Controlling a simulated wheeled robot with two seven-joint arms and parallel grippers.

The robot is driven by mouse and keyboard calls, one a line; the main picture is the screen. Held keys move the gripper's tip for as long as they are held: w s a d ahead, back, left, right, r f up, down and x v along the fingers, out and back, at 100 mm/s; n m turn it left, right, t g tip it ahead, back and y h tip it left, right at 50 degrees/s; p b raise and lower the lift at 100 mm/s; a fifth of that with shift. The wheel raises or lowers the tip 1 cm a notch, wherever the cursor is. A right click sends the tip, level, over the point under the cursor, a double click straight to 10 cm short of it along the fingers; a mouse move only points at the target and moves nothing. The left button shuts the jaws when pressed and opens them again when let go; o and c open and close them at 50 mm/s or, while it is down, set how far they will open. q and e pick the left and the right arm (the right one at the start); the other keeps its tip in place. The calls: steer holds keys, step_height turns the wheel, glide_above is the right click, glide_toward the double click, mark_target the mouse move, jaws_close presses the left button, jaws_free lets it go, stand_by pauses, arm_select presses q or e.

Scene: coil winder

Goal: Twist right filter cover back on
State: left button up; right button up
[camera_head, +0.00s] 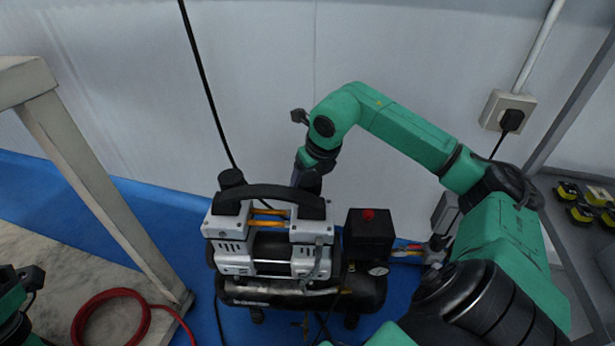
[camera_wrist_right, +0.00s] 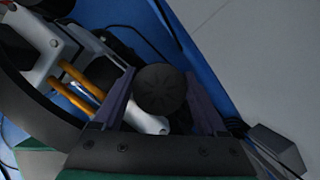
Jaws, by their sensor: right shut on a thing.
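The silver-and-black air compressor (camera_head: 270,245) stands on the blue floor, with a black handle across its top. My right gripper (camera_head: 297,182) reaches down behind the right end of the handle. In the right wrist view my right gripper (camera_wrist_right: 163,100) is shut on the right filter cover (camera_wrist_right: 160,88), a round, ribbed black cap between its two fingers. In the head view this cover is hidden behind the handle and gripper. The left filter cover (camera_head: 231,178) sits on the compressor's left end. Part of my left arm shows at the lower left edge; its fingers are not visible.
A red hose (camera_head: 110,296) lies coiled on the pale surface at left, beside a light frame post (camera_head: 95,200). A black box with a red button (camera_head: 368,216) is on the compressor's right. A shelf (camera_head: 585,235) with yellow-black items stands at right. The wall is close behind.

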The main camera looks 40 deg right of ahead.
steer(key=shift+r, duration=0.1)
steer(key=shift+c, duration=0.8)
steer(key=shift+r+m+p, duration=0.15)
steer(key=shift+m+p, duration=0.35)
steer(key=shift+p, duration=0.15)
steer(key=m+h+p, duration=0.1)
steer(key=m+p, duration=0.1)
steer(key=m, duration=0.1)
steer(key=shift+d, duration=0.1)
steer(key=shift+m+g+h+p, duration=0.3)
steer(key=shift+p, duration=0.1)
steer(key=shift+f, duration=0.2)
steer(key=shift+r+m+h+p, duration=0.25)
steer(key=shift+m+p, duration=0.25)
steer(key=shift+m, duration=0.3)
steer(key=m+g+p, duration=0.1)
steer(key=m, duration=0.1)
steer(key=shift+d+f+m+h, duration=0.1)
steer(key=shift+m+h, duration=0.25)
steer(key=shift+m, duration=0.05)
steer(key=shift+f+m, duration=0.15)
steer(key=shift+m, duration=0.25)
